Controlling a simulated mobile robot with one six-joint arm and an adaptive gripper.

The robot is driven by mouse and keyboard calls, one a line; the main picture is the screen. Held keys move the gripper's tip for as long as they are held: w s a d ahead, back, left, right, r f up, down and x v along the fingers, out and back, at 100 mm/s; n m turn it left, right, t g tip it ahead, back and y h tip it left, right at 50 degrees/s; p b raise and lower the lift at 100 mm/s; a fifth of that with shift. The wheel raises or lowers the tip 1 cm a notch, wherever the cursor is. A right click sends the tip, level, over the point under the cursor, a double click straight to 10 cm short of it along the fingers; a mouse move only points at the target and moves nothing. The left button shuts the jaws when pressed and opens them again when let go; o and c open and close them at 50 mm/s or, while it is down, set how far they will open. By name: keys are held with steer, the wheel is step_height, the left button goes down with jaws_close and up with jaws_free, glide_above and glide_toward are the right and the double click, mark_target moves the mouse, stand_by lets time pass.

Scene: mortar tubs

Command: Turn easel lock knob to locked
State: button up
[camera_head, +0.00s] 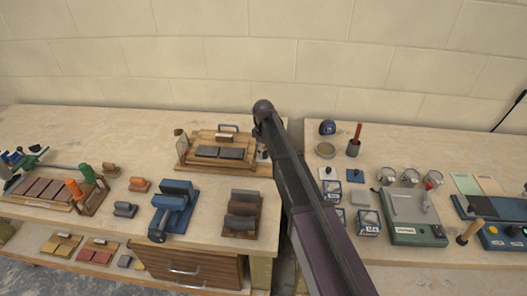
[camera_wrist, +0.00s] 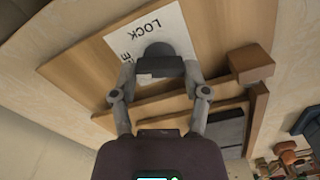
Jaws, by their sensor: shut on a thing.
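The easel (camera_head: 184,158) is a wooden board with a ledge and dark slabs, at the back of the left bench in the head view. In the wrist view its wooden face (camera_wrist: 85,70) fills the upper middle. A dark grey lock knob (camera_wrist: 158,48) sits on a white label reading LOCK, with a second word mostly hidden. My gripper (camera_wrist: 160,72) has a finger on each side of the knob and is shut on it. The knob's pointing direction cannot be told. In the head view my arm hides the knob and fingers.
A wooden block (camera_wrist: 250,63) and rail sit close to the right finger. A blue clamp-like stand (camera_head: 172,210) and a rack of dark rollers (camera_head: 241,212) stand in front of the easel. A gap separates the left bench from the right bench (camera_head: 440,255), which holds tins and boxes.

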steer(key=m, duration=1.3)
steer(key=shift+d+m, duration=0.2)
steer(key=shift+m, duration=0.2)
steer(key=o, duration=1.2)
steer(key=shift+c, duration=0.2)
steer(key=shift+w, duration=0.1)
steer(key=shift+n, duration=0.3)
